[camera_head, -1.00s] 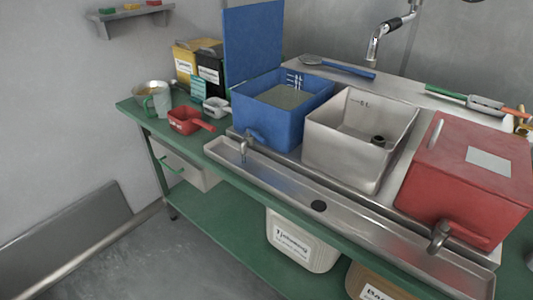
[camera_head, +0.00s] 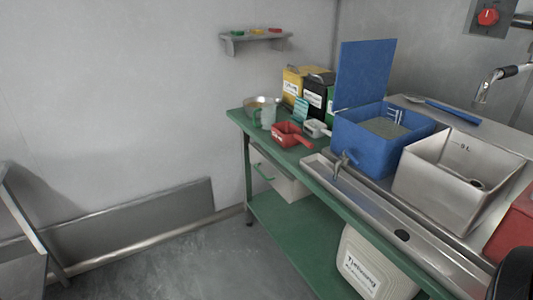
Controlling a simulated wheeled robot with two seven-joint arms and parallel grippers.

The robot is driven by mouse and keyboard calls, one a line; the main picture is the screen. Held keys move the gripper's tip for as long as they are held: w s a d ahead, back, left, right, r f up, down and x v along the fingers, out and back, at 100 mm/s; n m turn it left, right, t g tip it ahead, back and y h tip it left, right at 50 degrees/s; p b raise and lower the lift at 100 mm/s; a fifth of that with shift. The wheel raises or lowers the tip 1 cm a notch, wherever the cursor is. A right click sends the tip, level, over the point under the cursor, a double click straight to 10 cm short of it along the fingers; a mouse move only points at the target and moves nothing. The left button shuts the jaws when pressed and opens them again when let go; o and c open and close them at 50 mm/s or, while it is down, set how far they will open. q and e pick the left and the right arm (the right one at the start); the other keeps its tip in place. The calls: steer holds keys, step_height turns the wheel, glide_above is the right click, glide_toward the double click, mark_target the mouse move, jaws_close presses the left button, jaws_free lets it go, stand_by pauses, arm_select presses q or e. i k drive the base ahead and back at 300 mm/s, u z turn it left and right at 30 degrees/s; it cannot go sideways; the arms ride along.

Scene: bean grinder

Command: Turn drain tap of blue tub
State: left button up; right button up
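The blue tub (camera_head: 374,148) stands on the counter at the right of the head view, with its blue lid (camera_head: 364,74) raised upright behind it. Grey material (camera_head: 386,127) shows inside the tub. Its drain tap (camera_head: 341,163) is at the front left of the tub, over the steel trough, with a blue handle and a metal spout. I cannot tell whether the tap is open or closed. A dark part at the bottom right corner may be mine. Neither gripper can be made out.
A steel basin (camera_head: 445,185) stands right of the blue tub, with part of a red tub (camera_head: 513,232) beyond it. The steel trough (camera_head: 378,213) runs along the front. A red scoop (camera_head: 287,134) lies on the green table (camera_head: 262,137). The floor (camera_head: 215,268) in front left is clear.

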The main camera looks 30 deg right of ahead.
mark_target(354, 159)
steer(key=u, duration=0.4)
steer(key=i, duration=0.8)
steer(key=z, duration=1.85)
